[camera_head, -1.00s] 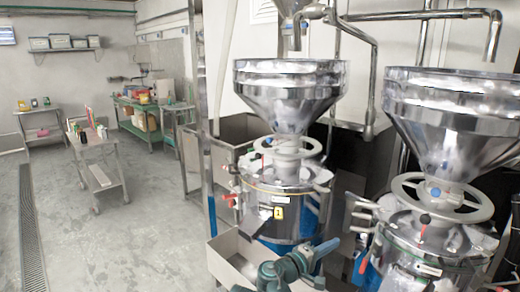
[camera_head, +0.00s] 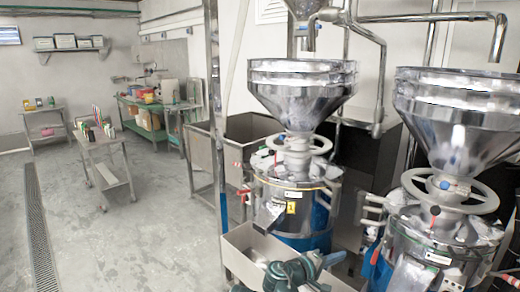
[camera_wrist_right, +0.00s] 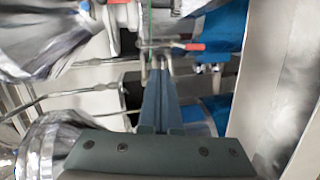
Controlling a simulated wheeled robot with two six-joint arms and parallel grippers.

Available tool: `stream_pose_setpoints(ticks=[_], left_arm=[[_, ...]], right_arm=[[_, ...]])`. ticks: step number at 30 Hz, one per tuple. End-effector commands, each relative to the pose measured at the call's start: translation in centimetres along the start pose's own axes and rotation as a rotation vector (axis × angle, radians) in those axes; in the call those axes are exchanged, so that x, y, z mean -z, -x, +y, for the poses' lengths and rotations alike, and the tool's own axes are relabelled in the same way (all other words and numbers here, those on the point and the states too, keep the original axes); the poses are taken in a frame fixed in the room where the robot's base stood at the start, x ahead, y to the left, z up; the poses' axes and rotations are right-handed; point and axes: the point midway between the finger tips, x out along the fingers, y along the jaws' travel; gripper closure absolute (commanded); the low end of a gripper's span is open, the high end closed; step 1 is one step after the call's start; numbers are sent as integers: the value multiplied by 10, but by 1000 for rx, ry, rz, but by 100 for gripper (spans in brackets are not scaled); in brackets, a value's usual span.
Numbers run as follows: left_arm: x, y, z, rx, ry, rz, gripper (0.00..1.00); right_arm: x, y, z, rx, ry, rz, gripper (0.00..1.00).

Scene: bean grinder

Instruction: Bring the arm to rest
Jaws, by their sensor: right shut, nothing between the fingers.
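My right arm shows at the bottom middle of the head view, dark teal, with its gripper (camera_head: 335,258) pointing right. It is in front of the left grinder (camera_head: 290,225) and over or beside the pale metal trough (camera_head: 245,242). In the right wrist view the two blue-grey fingers (camera_wrist_right: 158,72) are together and hold nothing. Their tips appear close to metal rods and a red-ended handle (camera_wrist_right: 188,46); I cannot tell whether they touch. My left gripper is not in view.
A second grinder (camera_head: 435,245) with a handwheel and steel hopper (camera_head: 460,125) stands at the right. Steel pipes hang above. A steel cart (camera_head: 105,165) and a green bench (camera_head: 150,105) stand further back. The floor (camera_head: 130,235) at the left is clear.

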Motion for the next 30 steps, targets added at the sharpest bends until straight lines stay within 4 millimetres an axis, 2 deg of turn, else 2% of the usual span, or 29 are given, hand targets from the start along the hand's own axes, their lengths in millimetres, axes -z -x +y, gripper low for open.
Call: stream_pose_setpoints(ticks=[8, 13, 18, 21, 30], left_arm=[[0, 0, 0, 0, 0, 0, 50], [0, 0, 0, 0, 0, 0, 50], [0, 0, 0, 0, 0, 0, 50], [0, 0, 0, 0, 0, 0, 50], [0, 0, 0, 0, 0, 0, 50]], right_arm=[[-35, -13, -45, 231, -71, -95, 100], [-63, -13, -88, 457, -144, -181, 100], [-88, 6, -136, 755, -243, -277, 100], [-94, 20, -154, 888, -289, -312, 100], [-99, 58, -180, 1179, -391, -371, 100]])
